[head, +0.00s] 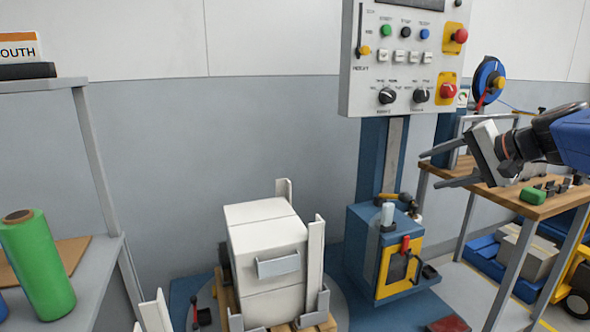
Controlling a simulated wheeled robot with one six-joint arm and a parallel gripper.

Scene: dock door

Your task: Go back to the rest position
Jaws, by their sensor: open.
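My gripper (437,168) is at the right of the head view, on the end of my blue and black arm. Its two dark fingers point left and are spread apart, with nothing between them. It is in front of the wooden-topped bench, below and to the right of the grey control panel (402,22). It looks clear of the panel. The panel carries coloured buttons, dark knobs, a slider with a yellow handle and red buttons on yellow plates.
A white box (265,245) stands on a pallet between grey uprights. A blue machine (372,250) with a yellow-framed front stands under the panel. The wooden bench (535,207) is at right, with a green item on top. A shelf (95,262) at left holds a green roll (37,268).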

